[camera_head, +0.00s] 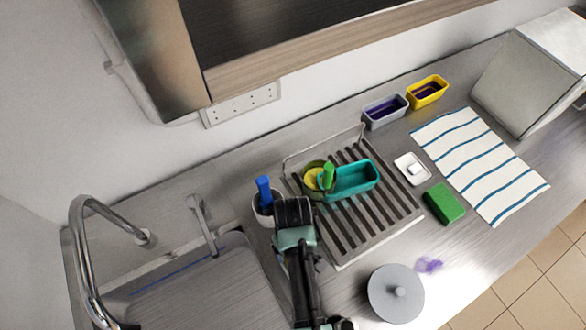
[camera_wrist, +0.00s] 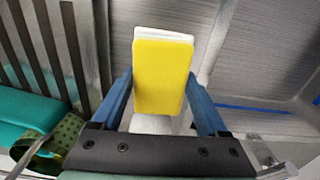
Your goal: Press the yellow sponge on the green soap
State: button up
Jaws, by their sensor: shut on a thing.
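My gripper (camera_wrist: 160,88) is shut on the yellow sponge (camera_wrist: 162,76), its blue fingers along the sponge's two sides. A white surface shows behind the sponge at its top and bottom edges; I cannot tell whether it is the sponge's backing or a cup. In the head view my gripper's dark body (camera_head: 293,212) is beside a white cup (camera_head: 264,216) left of the drying rack, and the held sponge is hidden. A green block (camera_head: 444,203), perhaps the green soap, lies on the counter right of the rack, well apart from my gripper.
The slatted rack (camera_head: 345,250) holds a teal tub (camera_head: 352,181) and an olive cup (camera_head: 312,192) with yellow and green items. A white dish (camera_head: 405,180), striped towel (camera_head: 480,165) and grey lid (camera_head: 385,305) lie to the right. The sink tap (camera_head: 82,260) stands left.

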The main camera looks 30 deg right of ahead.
jog(key=shift+s, duration=0.1)
notch_tip(320, 180, up, 7)
jog(key=p, duration=0.7)
dwell(0.7)
